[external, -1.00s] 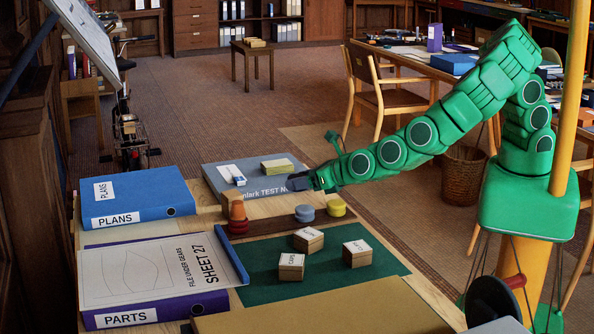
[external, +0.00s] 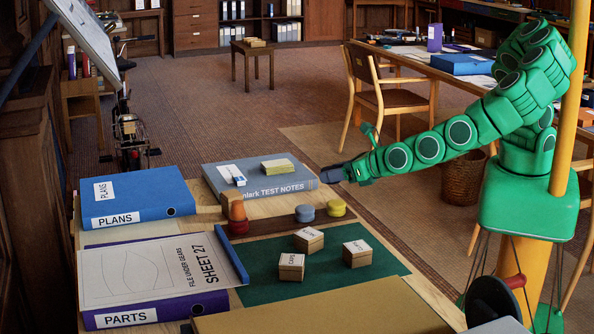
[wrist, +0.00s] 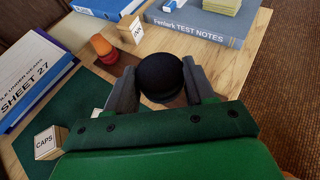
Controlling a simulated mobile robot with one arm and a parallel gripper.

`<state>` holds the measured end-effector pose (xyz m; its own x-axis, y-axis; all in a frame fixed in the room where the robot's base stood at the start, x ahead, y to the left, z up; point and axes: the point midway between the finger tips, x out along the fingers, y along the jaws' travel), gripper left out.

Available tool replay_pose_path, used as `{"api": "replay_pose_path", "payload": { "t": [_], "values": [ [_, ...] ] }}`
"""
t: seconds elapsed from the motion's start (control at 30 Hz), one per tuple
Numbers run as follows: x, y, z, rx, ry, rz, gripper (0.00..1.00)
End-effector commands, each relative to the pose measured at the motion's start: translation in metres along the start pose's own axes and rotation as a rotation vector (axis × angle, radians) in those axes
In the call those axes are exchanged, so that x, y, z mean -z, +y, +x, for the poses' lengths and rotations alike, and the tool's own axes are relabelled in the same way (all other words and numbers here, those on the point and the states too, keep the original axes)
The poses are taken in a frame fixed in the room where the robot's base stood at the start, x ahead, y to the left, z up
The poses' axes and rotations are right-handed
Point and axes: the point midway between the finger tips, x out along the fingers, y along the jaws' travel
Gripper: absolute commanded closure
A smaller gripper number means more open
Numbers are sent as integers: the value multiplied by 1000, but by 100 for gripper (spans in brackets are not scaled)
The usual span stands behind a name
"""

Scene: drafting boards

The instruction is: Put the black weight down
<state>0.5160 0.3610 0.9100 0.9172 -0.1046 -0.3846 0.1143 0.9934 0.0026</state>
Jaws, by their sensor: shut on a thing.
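The black weight (wrist: 160,75) is round and dark. In the wrist view it sits between the two grey fingers of my gripper (wrist: 159,70), which is shut on it. In the external view my gripper (external: 333,173) is raised beside the right end of the grey test-notes binder, near the table's right edge. The weight cannot be told apart from the dark fingers there. A brown strip (external: 270,219) on the table carries a blue weight (external: 305,213), a yellow weight (external: 336,207) and a red weight (external: 238,227) with an orange piece (external: 237,210) on it.
The grey binder (external: 255,178) lies at the table's back. Several labelled wooden blocks, one marked CAPS (external: 291,267), stand on the green mat (external: 245,293). Blue (external: 140,193) and purple (external: 165,309) binders fill the left side. Bare wood shows between the grey binder and the strip.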

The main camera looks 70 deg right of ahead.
Motion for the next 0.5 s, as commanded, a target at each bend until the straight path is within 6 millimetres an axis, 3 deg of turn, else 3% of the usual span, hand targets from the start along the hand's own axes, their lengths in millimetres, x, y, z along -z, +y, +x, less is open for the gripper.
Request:
{"api": "replay_pose_path", "payload": {
  "t": [0.3,0.5],
  "values": [
    [46,19,-28,-3,4,-2,98],
    [59,22,-37,-1,-2,-4,98]
  ]
}}
